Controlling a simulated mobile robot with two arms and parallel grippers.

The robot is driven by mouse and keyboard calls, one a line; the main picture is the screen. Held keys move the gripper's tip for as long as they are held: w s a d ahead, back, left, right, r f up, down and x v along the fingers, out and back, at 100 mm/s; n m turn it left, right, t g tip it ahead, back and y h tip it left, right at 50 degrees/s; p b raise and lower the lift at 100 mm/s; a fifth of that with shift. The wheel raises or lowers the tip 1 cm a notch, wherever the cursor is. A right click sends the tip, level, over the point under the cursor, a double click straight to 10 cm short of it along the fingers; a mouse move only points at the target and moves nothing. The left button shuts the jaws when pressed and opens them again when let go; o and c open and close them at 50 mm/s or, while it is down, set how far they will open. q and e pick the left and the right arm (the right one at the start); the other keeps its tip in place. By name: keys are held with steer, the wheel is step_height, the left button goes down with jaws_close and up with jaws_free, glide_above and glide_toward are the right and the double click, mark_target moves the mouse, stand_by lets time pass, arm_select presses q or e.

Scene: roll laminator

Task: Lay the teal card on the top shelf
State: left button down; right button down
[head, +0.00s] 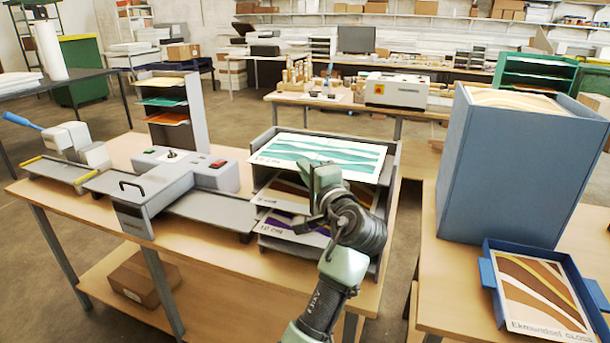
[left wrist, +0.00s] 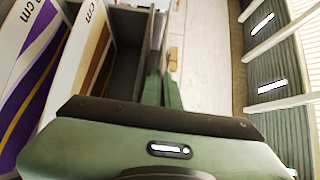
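The teal card (head: 320,152), white with teal waves, is level at the top of the grey shelf rack (head: 390,190), between its side walls. I cannot tell whether it rests fully on the top shelf. My left gripper (head: 318,181) is at the card's front edge. In the left wrist view the fingers (left wrist: 160,88) are close together around a thin edge, which looks like the card seen edge-on. My right gripper is not in view.
Brown (head: 284,193) and purple (head: 290,228) cards lie on the lower shelves. The laminator (head: 160,185) stands left of the rack. A tall blue bin (head: 505,165) and a blue tray (head: 489,270) with a brown card stand on the right table.

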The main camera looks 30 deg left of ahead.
arm_select(q)
steer(key=shift+a+f, duration=0.2)
steer(key=shift+f, duration=0.85)
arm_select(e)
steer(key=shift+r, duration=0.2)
arm_select(q)
steer(key=shift+d+f, duration=0.1)
steer(key=c, duration=1.7)
jaws_free()
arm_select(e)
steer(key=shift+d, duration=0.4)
